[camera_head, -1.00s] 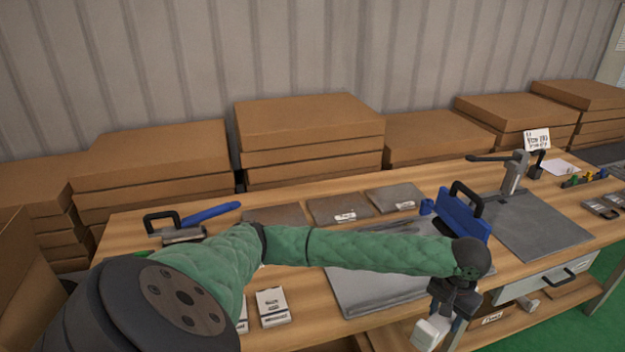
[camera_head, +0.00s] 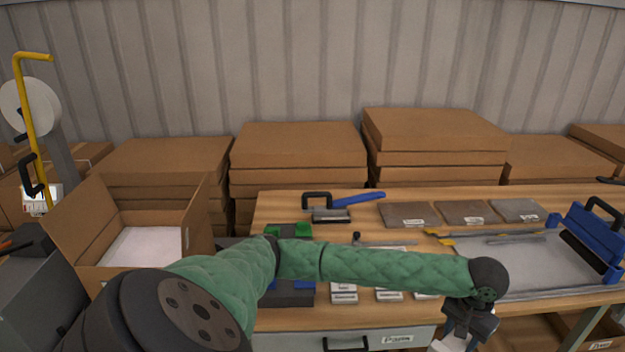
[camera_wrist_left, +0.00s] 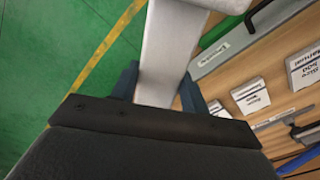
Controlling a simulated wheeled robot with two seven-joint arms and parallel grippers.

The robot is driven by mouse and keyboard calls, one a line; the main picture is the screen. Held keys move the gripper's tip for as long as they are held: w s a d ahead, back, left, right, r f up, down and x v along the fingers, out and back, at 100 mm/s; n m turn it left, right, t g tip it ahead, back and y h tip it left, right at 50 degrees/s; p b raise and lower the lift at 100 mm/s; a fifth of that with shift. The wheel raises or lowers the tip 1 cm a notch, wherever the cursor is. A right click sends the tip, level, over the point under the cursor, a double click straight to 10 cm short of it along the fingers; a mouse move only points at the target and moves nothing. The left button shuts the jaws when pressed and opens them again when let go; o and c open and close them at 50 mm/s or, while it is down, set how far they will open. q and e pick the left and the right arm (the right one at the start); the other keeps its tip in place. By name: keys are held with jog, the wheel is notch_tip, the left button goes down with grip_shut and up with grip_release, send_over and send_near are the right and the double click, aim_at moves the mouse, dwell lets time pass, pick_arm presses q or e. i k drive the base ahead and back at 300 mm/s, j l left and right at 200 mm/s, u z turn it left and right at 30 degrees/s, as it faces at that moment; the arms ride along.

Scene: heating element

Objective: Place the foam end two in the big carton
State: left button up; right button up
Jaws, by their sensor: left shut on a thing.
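My left gripper (camera_head: 461,332) hangs at the lower right of the head view, in front of the workbench. It is shut on a pale foam end (camera_head: 444,344), which is cut off by the bottom edge there. In the left wrist view the foam end (camera_wrist_left: 168,50) is a long light-grey block held between the two dark fingers (camera_wrist_left: 158,88), over the green floor and bench front. The big carton (camera_head: 78,227) stands open at the left of the head view, with a white flat thing (camera_head: 143,248) inside. My left arm covers part of its front. My right gripper is out of view.
The wooden workbench (camera_head: 290,205) carries small labelled boxes (camera_head: 344,292), grey flat packs (camera_head: 465,212), a blue-handled tool (camera_head: 358,201) and a blue clamp frame (camera_head: 590,240). Stacked closed cartons (camera_head: 295,150) line the wall. A yellow-handled stand (camera_head: 35,120) is behind the carton.

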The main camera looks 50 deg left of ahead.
aim_at(176, 251)
jog(key=j+u, duration=0.1)
jog(key=u, duration=1.65)
jog(key=i+j+u, duration=0.2)
jog(key=i+j, duration=0.15)
jog(key=i, duration=0.15)
jog(key=i+j+u, duration=0.2)
jog(key=i, duration=0.3)
